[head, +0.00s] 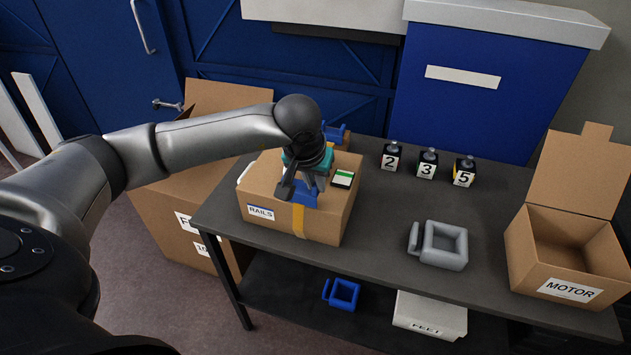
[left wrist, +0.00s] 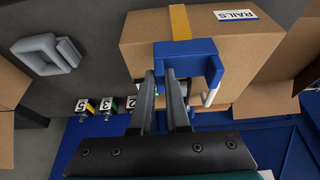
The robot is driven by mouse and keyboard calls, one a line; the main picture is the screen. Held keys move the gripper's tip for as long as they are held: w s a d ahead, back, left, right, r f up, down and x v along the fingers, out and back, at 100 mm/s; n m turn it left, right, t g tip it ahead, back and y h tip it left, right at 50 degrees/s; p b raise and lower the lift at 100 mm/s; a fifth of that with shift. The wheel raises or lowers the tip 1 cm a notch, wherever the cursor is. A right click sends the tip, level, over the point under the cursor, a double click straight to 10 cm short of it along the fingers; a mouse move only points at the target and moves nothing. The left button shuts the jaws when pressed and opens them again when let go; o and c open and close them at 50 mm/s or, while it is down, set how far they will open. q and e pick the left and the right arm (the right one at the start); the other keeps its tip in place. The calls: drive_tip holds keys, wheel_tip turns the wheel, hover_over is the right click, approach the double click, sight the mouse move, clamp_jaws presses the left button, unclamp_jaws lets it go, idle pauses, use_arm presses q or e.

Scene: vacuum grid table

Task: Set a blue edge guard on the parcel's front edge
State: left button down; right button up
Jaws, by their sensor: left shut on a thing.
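The parcel (head: 335,212) is a brown carton marked RAILS with a yellow strap (head: 299,222) down its front face. It stands on the dark table and also shows in the left wrist view (left wrist: 140,50). My left gripper (head: 306,184) is shut on a blue edge guard (head: 303,197), over the parcel's top close to the front edge, in line with the strap. The guard also shows at the fingertips in the left wrist view (left wrist: 208,58). I cannot tell whether it touches the parcel. Another blue piece (head: 335,133) is partly hidden behind the parcel. My right gripper is not in view.
A grey square guard (head: 444,246) lies right of the parcel, with several numbered blocks (head: 427,163) behind. An open MOTOR carton (head: 566,260) stands at the right. A blue square guard (head: 342,294) and a FEET box (head: 430,314) are on the lower shelf.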

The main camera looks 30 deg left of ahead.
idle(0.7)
use_arm(q)
drive_tip(key=shift+f+b, duration=2.05)
drive_tip(key=shift+b, duration=0.1)
drive_tip(key=c, duration=0.8)
unclamp_jaws()
drive_tip(key=shift+c, duration=0.2)
drive_tip(key=p+v, duration=0.1)
drive_tip(key=v, duration=1.4)
drive_tip(key=shift+s+p, duration=0.15)
drive_tip(key=shift+p, duration=0.25)
drive_tip(key=shift+r, duration=0.1)
